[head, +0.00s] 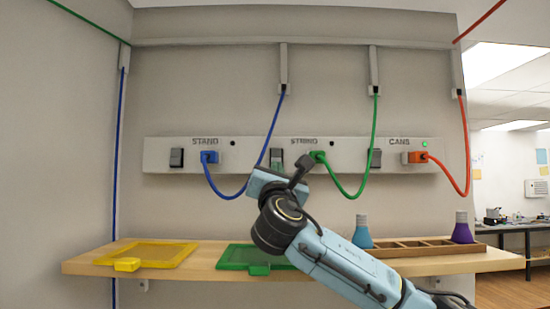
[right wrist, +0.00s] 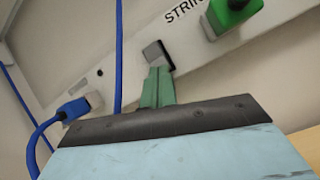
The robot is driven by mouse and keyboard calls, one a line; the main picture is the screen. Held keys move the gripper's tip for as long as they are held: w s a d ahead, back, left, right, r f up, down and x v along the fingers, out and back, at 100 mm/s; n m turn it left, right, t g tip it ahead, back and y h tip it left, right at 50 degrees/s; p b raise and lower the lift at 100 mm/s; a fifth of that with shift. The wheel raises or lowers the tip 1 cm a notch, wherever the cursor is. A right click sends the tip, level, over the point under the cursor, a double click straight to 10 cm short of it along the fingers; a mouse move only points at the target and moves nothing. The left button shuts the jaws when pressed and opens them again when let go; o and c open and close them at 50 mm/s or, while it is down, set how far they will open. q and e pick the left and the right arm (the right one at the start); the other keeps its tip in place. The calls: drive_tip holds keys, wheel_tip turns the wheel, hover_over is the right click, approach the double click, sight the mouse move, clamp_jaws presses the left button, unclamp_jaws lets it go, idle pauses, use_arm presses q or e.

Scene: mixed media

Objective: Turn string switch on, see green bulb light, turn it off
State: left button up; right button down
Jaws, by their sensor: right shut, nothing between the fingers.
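The small indicator (head: 322,143) above that plug is dark. My right gripper (head: 277,160) is shut and empty, at the STRING switch. In the right wrist view its greenish fingers (right wrist: 157,75) overlap the switch's lower edge; I cannot tell whether they touch it. In the head view the fingers largely hide the switch. My left gripper is out of view.
The STAND switch (head: 176,158) and blue plug (head: 209,157) are on the left; the CANS switch (head: 375,158) and orange plug (head: 417,157) on the right. The CANS indicator (head: 424,143) glows green. Cords hang before the panel. The shelf (head: 210,262) below holds frames and a wooden tray.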

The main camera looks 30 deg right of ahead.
drive_tip(key=shift+w+d+r, duration=0.1)
drive_tip(key=shift+d+r, duration=0.05)
idle(0.4)
drive_tip(key=shift+s+a+b, duration=0.15)
drive_tip(key=shift+s+a, duration=0.4)
drive_tip(key=shift+s, duration=0.25)
drive_tip(key=shift+s+a+b, duration=0.15)
drive_tip(key=shift+s+a, duration=0.35)
drive_tip(key=shift+s, duration=0.35)
drive_tip(key=shift+s+a+b, duration=0.15)
drive_tip(key=shift+s+a, duration=0.4)
drive_tip(key=shift+s, duration=0.25)
drive_tip(key=b+v, duration=0.4)
drive_tip(key=v, duration=0.9)
drive_tip(key=shift+s+b, duration=0.25)
drive_tip(key=shift+b, duration=0.15)
